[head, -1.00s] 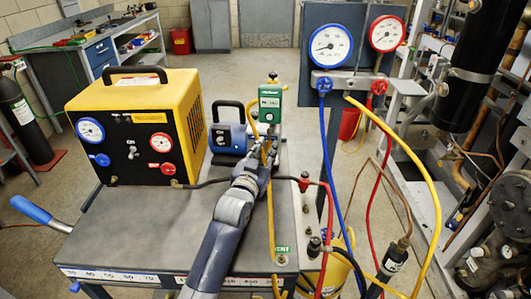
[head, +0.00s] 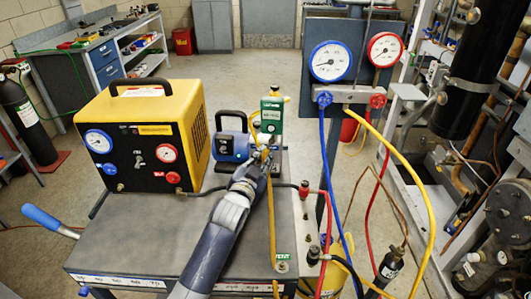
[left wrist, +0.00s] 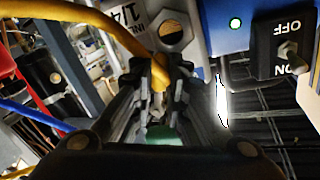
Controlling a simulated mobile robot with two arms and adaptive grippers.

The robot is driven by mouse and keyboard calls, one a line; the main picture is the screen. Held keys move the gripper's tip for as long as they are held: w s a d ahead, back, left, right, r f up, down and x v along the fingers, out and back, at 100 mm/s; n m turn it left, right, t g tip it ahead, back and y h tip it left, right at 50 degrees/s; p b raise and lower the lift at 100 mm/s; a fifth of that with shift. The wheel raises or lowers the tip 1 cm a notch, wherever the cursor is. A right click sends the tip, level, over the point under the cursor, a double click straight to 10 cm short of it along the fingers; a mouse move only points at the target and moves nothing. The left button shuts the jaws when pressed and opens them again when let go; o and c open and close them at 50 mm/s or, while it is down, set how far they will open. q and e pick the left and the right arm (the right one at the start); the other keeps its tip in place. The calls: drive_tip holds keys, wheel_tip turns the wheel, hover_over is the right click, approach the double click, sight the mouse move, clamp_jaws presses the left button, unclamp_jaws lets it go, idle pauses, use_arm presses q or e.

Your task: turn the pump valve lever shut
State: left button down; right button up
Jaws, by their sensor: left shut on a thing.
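The blue vacuum pump (head: 231,146) with a black handle stands on the grey cart top. The left wrist view shows its ON/OFF switch (left wrist: 288,48) and inlet port (left wrist: 175,35) close up. My left gripper (head: 262,158) is at the pump's right side, below a green-labelled device (head: 271,115). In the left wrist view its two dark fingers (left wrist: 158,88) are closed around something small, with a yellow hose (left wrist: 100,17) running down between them. The pump valve lever is mostly hidden by the fingers, and its angle cannot be read. My right gripper is not in view.
A yellow-black machine (head: 148,135) stands left on the cart (head: 150,235). The gauge panel (head: 352,55) is behind right, with blue (head: 337,180), red and yellow hoses hanging near the cart's right edge. Pipes and a compressor rack fill the far right.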

sight(256, 142)
use_arm(q)
drive_tip(key=m+p, duration=0.1)
drive_tip(key=a+r+m+p, duration=0.1)
drive_tip(key=m+p, duration=0.1)
drive_tip(key=a+r+m+y+p, duration=0.1)
drive_tip(key=m+p, duration=0.1)
drive_tip(key=shift+w+r+g, duration=0.1)
drive_tip(key=shift+g, duration=0.2)
drive_tip(key=m+p, duration=0.1)
drive_tip(key=r+m+p, duration=0.1)
drive_tip(key=m+p, duration=0.1)
drive_tip(key=shift+a+r+y, duration=0.1)
drive_tip(key=shift+a+y, duration=0.2)
drive_tip(key=shift+a, duration=0.05)
drive_tip(key=shift+a+r+m+y+p, duration=0.1)
drive_tip(key=shift+r+m+y+p, duration=0.4)
drive_tip(key=shift+m+p, duration=0.55)
drive_tip(key=shift+m, duration=0.25)
drive_tip(key=c, duration=1.9)
unclamp_jaws()
drive_tip(key=v, duration=1.2)
drive_tip(key=shift+r, duration=0.2)
